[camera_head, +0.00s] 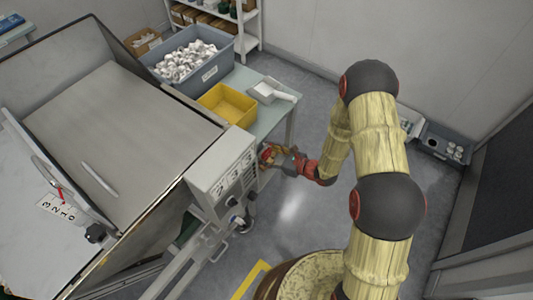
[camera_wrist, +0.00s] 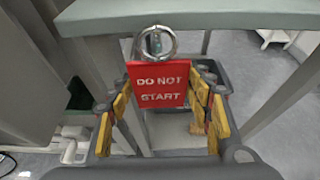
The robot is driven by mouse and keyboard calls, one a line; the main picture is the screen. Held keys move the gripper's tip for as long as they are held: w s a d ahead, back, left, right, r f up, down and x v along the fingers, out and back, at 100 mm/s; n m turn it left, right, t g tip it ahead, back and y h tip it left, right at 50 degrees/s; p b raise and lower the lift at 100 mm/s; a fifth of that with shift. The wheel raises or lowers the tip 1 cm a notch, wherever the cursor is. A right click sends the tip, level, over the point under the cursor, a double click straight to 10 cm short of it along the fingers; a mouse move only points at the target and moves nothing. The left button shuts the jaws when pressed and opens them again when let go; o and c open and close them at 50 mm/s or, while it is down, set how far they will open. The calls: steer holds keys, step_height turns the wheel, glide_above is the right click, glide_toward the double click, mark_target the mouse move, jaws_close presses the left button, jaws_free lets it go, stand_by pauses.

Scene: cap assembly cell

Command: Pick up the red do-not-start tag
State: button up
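The red do-not-start tag (camera_wrist: 158,84), with white lettering, hangs upright from a silver ring (camera_wrist: 155,42) in front of the table edge in the wrist view. My gripper (camera_wrist: 163,92) is open, with its yellow-padded fingers on either side of the tag. The right finger is very close to the tag's edge; I cannot tell whether it touches. In the head view my gripper (camera_head: 279,158) is beside the grey control box, and the tag is too small there to make out clearly.
The grey control box (camera_head: 222,172) stands close to the left of my gripper. The table (camera_head: 262,115) behind it bears a yellow tray (camera_head: 228,103), a grey bin (camera_head: 160,62) of white parts and a white scoop (camera_head: 272,91). Open floor (camera_head: 318,195) lies to the right.

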steer(key=c, duration=0.5)
steer(key=shift+r, duration=0.1)
